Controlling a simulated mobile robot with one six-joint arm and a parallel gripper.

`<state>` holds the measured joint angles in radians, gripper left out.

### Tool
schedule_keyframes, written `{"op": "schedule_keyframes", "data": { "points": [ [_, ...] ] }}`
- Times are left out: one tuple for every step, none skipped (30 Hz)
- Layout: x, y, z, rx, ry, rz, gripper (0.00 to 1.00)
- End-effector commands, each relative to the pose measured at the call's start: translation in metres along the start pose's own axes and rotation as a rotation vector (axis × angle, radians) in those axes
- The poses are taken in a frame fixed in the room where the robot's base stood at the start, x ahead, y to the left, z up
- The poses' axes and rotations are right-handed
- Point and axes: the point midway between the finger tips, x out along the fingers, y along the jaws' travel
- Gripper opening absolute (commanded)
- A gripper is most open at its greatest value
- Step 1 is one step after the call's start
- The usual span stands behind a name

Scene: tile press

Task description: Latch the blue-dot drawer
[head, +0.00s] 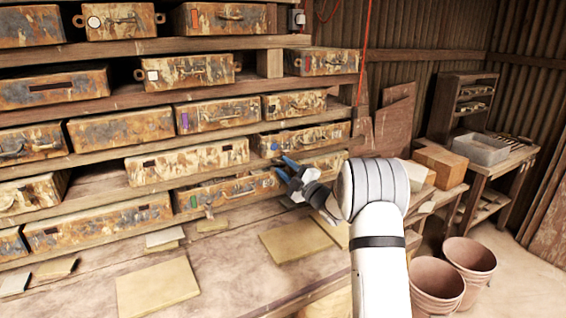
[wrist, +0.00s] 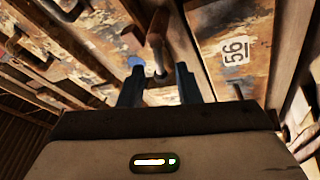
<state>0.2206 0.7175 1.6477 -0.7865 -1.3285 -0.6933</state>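The blue-dot drawer (head: 318,136) is a rusty, patchy metal drawer front in the rack, just beyond my gripper (head: 286,167) in the head view. Its blue dot (wrist: 136,62) shows close to my left fingertip in the wrist view. A brown lever-like latch (wrist: 156,38) with a grey pin below it shows ahead of the gap between my fingers. My gripper (wrist: 158,84) is open, its two blue fingers apart with nothing clearly held. I cannot tell whether the fingers touch the latch. The arm covers part of the lower drawers in the head view.
A drawer marked with a "56" label (wrist: 236,51) lies close on the right in the wrist view. Several rusty drawers fill the rack. Flat tiles (head: 157,287) lie on the bench below. Terracotta pots (head: 468,262) and a cardboard box (head: 440,164) stand to the right.

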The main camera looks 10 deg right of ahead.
Motion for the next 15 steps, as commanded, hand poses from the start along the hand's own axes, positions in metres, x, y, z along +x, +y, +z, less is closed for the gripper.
{"op": "schedule_keyframes", "data": {
  "points": [
    [0.007, 0.001, -0.001, 0.001, 0.001, 0.0, 0.31],
    [0.01, 0.001, -0.001, 0.001, 0.001, 0.0, 0.31],
    [0.014, 0.001, -0.001, 0.001, 0.0, 0.0, 0.31],
    [0.016, 0.001, 0.0, 0.001, -0.001, 0.0, 0.31],
    [0.017, 0.001, 0.0, 0.001, -0.001, 0.001, 0.31],
    [0.018, 0.001, 0.0, 0.001, -0.001, 0.001, 0.31],
    [0.019, 0.001, 0.0, 0.001, -0.002, 0.001, 0.31],
    [0.019, 0.0, 0.0, 0.001, -0.002, 0.001, 0.31],
    [0.02, 0.0, 0.001, 0.001, -0.002, 0.001, 0.31],
    [0.02, 0.0, 0.001, 0.001, -0.002, 0.001, 0.31],
    [0.019, 0.0, 0.001, 0.001, -0.003, 0.001, 0.31],
    [0.019, 0.0, 0.001, 0.001, -0.003, 0.001, 0.31],
    [0.019, 0.0, 0.001, 0.001, -0.003, 0.001, 0.31],
    [0.019, 0.0, 0.001, 0.001, -0.003, 0.001, 0.31],
    [0.019, 0.0, 0.001, 0.001, -0.003, 0.001, 0.28]
  ]
}}
